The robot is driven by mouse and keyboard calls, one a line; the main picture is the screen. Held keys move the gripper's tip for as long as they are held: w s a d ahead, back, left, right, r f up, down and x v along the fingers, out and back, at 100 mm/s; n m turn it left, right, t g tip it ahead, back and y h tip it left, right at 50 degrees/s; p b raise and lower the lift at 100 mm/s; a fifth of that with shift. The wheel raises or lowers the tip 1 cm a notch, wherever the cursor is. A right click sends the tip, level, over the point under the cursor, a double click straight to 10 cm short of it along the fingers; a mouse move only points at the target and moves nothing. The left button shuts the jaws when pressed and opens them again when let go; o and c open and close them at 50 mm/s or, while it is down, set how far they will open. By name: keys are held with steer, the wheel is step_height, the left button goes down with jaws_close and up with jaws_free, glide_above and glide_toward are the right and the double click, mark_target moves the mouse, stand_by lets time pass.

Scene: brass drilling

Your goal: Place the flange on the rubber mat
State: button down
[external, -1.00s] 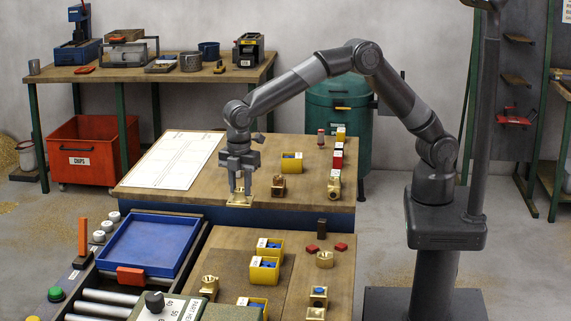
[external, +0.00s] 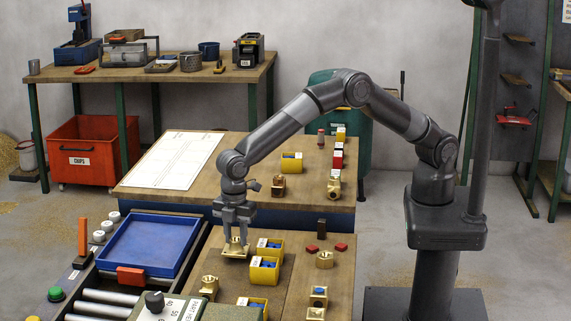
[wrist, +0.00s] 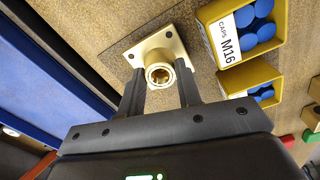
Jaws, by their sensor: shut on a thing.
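My gripper (external: 236,238) is shut on a brass flange (external: 235,251), a square plate with corner holes and a round hollow neck. In the wrist view, the flange (wrist: 151,45) has its neck between my two fingers (wrist: 160,92), plate side away from me. The rubber mat (external: 228,274) is the darker patch on the front bench. The flange is at the mat's far left part, over it in the wrist view, where the mat (wrist: 205,72) shows beside it. I cannot tell whether the plate touches the mat.
Yellow bins of blue caps (external: 265,268) stand close right of the flange. A brass fitting (external: 209,287) stands in front of it. A blue tray (external: 150,243) lies to the left. Red blocks and a brass ring (external: 324,259) sit farther right.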

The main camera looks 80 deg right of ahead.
mark_target(236, 239)
steer(key=shift+f, duration=0.8)
steer(key=c, duration=1)
jaws_free()
steer(key=shift+f, duration=0.2)
steer(key=shift+c, duration=0.2)
steer(key=shift+r, duration=0.1)
step_height(236, 239, up, 12)
steer(key=shift+r, duration=0.1)
